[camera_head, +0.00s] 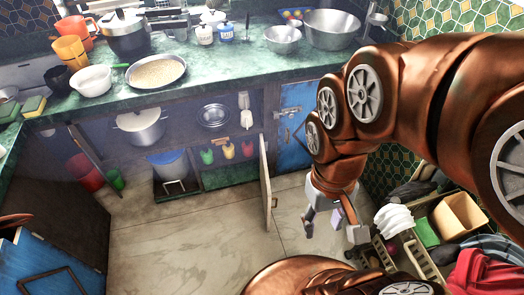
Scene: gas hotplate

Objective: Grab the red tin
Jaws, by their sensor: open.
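I cannot pick out a red tin for certain. A red container (84,172) stands on the floor under the counter at the left, partly hidden by a post and the cabinet side. An orange-red mug (82,32) stands at the back left of the counter. My gripper (331,228) hangs over the floor right of the open cabinet door, pointing down. Its fingers are apart. A small pale lilac patch shows between them, and I cannot tell what it is. My gripper is well away from the red container and the mug.
The green counter (210,83) holds a pan (156,72), bowls, jars and a pot. A cabinet door (266,184) stands open left of my gripper. Crates (458,215) and a red cloth (482,272) crowd the lower right. The middle floor (190,245) is clear.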

